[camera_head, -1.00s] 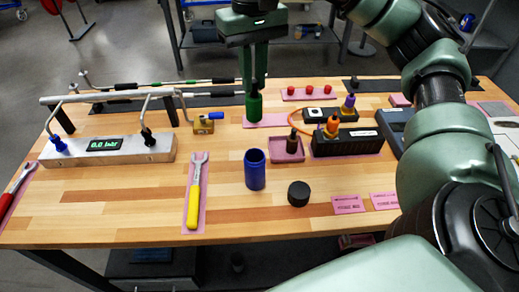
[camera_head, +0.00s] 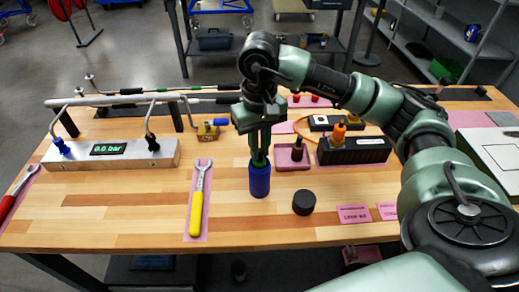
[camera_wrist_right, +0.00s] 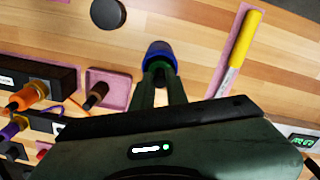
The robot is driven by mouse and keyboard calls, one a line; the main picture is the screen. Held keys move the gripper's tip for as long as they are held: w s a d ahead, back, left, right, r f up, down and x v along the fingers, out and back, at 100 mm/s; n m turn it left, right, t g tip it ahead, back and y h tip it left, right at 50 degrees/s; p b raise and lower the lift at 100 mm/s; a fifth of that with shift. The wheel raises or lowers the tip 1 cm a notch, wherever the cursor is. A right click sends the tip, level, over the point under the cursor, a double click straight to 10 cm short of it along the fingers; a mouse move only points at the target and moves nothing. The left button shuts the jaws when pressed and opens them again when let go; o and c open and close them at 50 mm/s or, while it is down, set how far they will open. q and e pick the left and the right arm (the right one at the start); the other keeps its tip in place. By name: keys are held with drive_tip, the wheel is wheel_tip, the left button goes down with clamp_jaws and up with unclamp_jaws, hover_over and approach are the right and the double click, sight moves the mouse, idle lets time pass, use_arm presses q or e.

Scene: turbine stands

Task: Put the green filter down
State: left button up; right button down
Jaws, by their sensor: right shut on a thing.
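My right gripper (camera_head: 260,150) is shut on the green filter (camera_head: 259,161) and points straight down over the blue cylindrical cup (camera_head: 259,182). The filter's top shows between the fingertips at the cup's mouth. Its lower part is hidden, seemingly inside the cup; how deep it sits I cannot tell. The cup stands upright on the wooden table. In the right wrist view the gripper (camera_wrist_right: 161,75) has the dark green filter (camera_wrist_right: 159,67) between its fingers, against the blue cup (camera_wrist_right: 160,49). My left gripper is not in view.
A black round cap (camera_head: 304,203) stands right of the cup. A yellow-handled wrench (camera_head: 196,212) lies on a pink mat to the left. Behind right are a pink tray (camera_head: 292,163) and a black box (camera_head: 352,151). A gauge block (camera_head: 108,153) stands left. The table's front middle is clear.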

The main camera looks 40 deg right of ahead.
drive_tip(key=shift+f, duration=0.8)
drive_tip(key=shift+f, duration=0.2)
drive_tip(key=c, duration=1.4)
unclamp_jaws()
drive_tip(key=shift+r, duration=0.1)
drive_tip(key=shift+r, duration=0.6)
wheel_tip(320, 180, up, 5)
drive_tip(key=shift+r+b, duration=0.2)
drive_tip(key=shift+b, duration=0.5)
wheel_tip(320, 180, up, 6)
drive_tip(key=shift+f+p, duration=0.15)
drive_tip(key=shift+p, duration=0.45)
